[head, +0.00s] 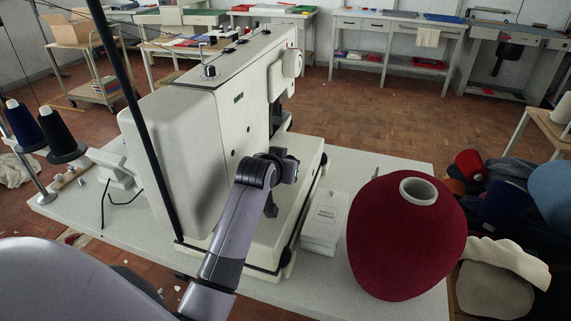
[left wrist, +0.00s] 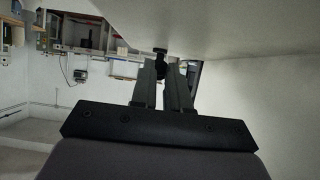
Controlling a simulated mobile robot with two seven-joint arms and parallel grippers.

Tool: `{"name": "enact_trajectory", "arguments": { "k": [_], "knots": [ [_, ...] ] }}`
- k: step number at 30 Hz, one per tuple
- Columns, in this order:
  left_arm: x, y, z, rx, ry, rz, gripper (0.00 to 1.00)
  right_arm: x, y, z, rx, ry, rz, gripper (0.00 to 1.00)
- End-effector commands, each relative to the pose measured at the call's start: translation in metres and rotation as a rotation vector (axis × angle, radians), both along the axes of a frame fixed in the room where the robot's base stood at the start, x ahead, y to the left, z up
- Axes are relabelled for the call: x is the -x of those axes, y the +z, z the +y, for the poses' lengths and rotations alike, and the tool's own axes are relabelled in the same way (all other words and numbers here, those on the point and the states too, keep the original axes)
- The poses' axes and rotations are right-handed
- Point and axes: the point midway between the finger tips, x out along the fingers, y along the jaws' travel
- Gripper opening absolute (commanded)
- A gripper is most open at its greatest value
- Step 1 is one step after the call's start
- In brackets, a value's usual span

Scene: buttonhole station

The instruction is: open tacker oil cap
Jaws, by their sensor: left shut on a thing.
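The machine (head: 218,135), a large cream-white tacker, stands on a pale table. My left gripper (head: 288,163) reaches to the near side of it, under its upper arm, and shows dark and small in the head view. In the left wrist view my two grey fingers (left wrist: 163,72) are close together around a small black knob-like part, the oil cap (left wrist: 160,56), just under a pale machine surface. The fingers hide part of the cap, and I cannot tell whether it has turned. In the head view my gripper and wrist hide the cap. My right gripper is not in view.
A large dark-red thread cone (head: 405,245) and a small white labelled box (head: 324,222) stand on the table (head: 345,160) right of my arm. Dark thread spools (head: 60,130) and a black pole stand at left. Cloth and cones are heaped at far right.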

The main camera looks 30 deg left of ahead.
Motion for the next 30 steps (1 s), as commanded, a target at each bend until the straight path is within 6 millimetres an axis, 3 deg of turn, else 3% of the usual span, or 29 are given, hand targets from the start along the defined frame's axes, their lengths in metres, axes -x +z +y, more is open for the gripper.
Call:
{"name": "enact_trajectory", "arguments": {
  "k": [1,3,16,30],
  "knots": [
    [0.0,0.0,0.0,0.0,0.0,0.001,0.25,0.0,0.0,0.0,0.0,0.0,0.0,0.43],
    [0.0,0.0,0.0,0.0,0.0,0.002,0.41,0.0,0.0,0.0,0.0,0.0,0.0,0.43],
    [0.006,0.004,-0.002,0.0,0.0,0.0,0.41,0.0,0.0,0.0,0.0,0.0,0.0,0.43],
    [0.052,0.031,-0.012,0.0,0.0,0.0,0.41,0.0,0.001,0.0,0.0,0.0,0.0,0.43]
  ]
}}
